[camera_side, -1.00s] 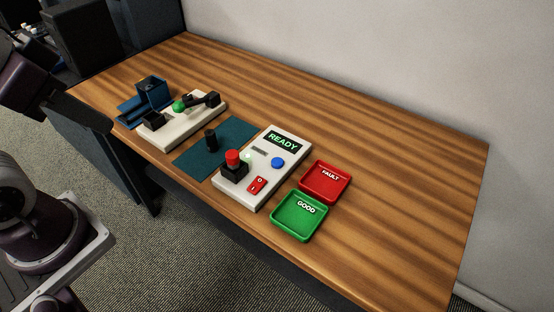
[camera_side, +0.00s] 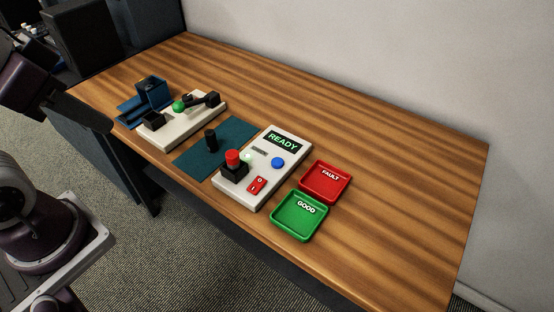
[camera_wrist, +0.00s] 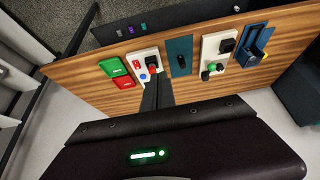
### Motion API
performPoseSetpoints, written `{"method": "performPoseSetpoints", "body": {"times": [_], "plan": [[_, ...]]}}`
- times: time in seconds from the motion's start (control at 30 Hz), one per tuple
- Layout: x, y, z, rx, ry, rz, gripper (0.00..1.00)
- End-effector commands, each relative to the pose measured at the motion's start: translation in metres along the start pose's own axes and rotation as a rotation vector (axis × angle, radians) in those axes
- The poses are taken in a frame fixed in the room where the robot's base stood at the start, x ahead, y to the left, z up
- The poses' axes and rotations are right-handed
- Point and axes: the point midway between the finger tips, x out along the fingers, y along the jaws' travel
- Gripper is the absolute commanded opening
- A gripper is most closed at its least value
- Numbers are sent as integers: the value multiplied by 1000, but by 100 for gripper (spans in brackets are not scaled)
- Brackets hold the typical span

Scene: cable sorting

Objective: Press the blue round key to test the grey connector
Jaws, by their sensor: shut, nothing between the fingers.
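The blue round key (camera_side: 277,162) sits on the white tester box, right of its middle and below the display. It also shows in the wrist view (camera_wrist: 143,78), left of my fingers. The tester box (camera_side: 243,196) has a green-lit display (camera_side: 283,142) reading READY. My gripper (camera_wrist: 160,80) is shut and empty in the wrist view, and its fingers overlap the tester's near area in the picture. It is apart from the key. I cannot pick out a grey connector for sure; a small grey strip (camera_side: 259,150) lies on the tester's top.
A red-capped black post (camera_side: 233,160) and a red rocker switch (camera_side: 257,185) are on the tester. A red FAULT tray (camera_side: 326,183) and green GOOD tray (camera_side: 300,216) lie to its right. A teal mat (camera_side: 234,131) with a black post lies left. The table's right side is clear.

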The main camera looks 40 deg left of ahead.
Motion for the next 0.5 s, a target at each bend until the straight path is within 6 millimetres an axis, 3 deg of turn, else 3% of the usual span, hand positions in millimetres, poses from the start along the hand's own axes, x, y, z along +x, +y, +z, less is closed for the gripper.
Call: {"method": "performPoseSetpoints", "body": {"times": [0.37, 0.5], "plan": [[0, 0, 0, 0, 0, 0, 0], [8, -4, -16, 42, 12, -14, 0]]}}
